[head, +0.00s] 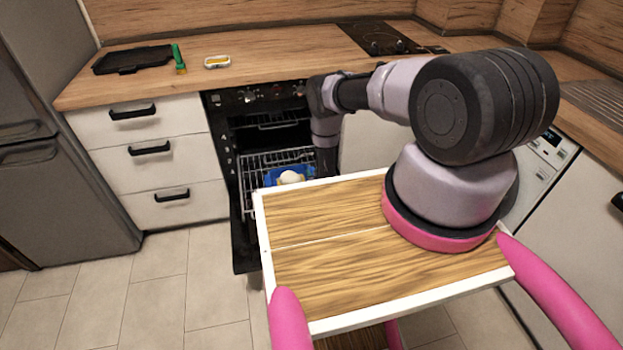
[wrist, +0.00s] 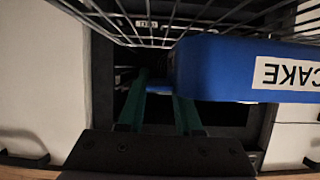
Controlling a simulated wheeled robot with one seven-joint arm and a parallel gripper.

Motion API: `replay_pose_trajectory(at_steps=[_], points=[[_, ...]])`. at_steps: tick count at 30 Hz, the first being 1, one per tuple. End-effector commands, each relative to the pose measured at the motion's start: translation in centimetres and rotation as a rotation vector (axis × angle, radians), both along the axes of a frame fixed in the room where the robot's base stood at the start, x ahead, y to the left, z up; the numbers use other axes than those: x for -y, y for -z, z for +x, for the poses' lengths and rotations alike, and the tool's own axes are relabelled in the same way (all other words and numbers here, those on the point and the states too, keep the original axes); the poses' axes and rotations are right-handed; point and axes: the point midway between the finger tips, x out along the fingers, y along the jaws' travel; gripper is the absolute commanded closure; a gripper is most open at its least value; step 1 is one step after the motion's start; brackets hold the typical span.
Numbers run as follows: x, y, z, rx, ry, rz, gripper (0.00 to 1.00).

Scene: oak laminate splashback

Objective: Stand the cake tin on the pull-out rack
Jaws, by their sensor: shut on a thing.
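The cake tin (head: 281,174) is blue, with a pale round thing in it, and is in front of the open oven. In the wrist view the tin (wrist: 225,70) shows a white label reading CAKE, upside down in the picture. My gripper (wrist: 160,100) has green fingers and is shut on the tin's near edge. In the head view my arm hides its fingers. I cannot tell whether the tin touches the rack.
The oven (head: 265,120) stands between white drawers (head: 150,150) and cupboards under a wooden worktop (head: 270,55). A black tray (head: 132,59), a green-handled tool (head: 179,60) and a yellow-and-white item (head: 217,62) lie on it. A hob (head: 385,38) is further right.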

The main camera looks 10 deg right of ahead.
Motion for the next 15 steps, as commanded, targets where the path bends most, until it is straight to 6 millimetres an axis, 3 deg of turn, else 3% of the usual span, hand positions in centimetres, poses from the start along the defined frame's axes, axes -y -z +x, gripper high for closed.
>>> replay_pose_trajectory(at_steps=[6, 14, 15], points=[[-0.1, 2.9, -0.1, 0.0, -0.001, 0.0, 1.0], [0.0, 3.2, 0.0, 0.0, -0.001, 0.0, 1.0], [0.0, 3.2, -0.1, -0.002, 0.0, -0.001, 0.51]])
